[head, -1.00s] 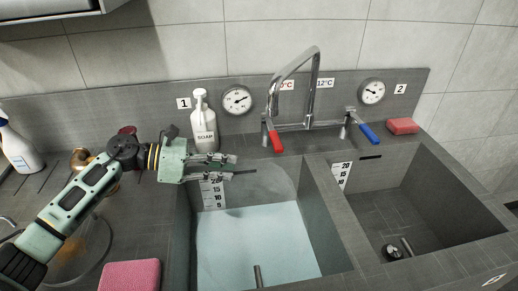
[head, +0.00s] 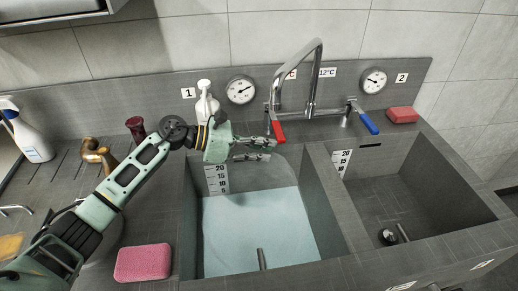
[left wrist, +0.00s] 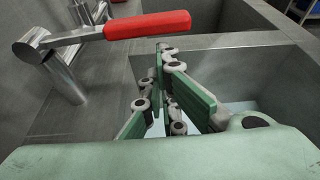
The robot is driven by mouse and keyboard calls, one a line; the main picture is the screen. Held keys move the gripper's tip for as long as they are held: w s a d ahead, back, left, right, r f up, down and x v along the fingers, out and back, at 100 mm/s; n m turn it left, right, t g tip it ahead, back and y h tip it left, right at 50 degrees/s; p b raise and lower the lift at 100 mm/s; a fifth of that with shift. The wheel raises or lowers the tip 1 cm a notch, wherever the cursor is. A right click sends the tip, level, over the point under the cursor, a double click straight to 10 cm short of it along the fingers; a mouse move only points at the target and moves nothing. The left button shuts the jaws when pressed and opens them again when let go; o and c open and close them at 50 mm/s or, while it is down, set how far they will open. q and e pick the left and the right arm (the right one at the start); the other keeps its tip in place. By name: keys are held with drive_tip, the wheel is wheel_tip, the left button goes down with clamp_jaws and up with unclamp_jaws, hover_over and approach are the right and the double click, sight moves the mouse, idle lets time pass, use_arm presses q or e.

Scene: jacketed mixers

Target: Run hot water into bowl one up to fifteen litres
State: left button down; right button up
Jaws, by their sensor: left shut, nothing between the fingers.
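Bowl one (head: 187,225), the left basin, holds pale blue water (head: 258,222). Its surface lies near the lowest marks visible on the white litre scale (head: 216,180); the exact reading is too small to tell. The tap spout (head: 275,85) arches with its end at the left, by bowl one. The red lever (head: 277,131) is at the tap's left, the blue lever (head: 368,123) at its right. My left gripper (head: 270,149) is shut and empty, just beside the red lever. In the left wrist view the red lever (left wrist: 147,24) lies beyond the fingertips; contact cannot be told.
A soap bottle (head: 205,103) stands behind my left gripper. Bowl two (head: 440,195) at right looks empty. A pink sponge (head: 143,262) lies front left, a red sponge (head: 402,115) at back right. A spray bottle (head: 28,135) and a brass item (head: 95,152) stand at left.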

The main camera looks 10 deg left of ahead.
use_arm(q)
wheel_tip(320, 180, up, 2)
drive_tip(key=shift+s+r+n+g, duration=0.15)
drive_tip(key=shift+n+g, duration=0.25)
drive_tip(key=shift+n, duration=0.2)
drive_tip(key=shift+r+p, duration=0.1)
drive_tip(key=shift+p, duration=0.2)
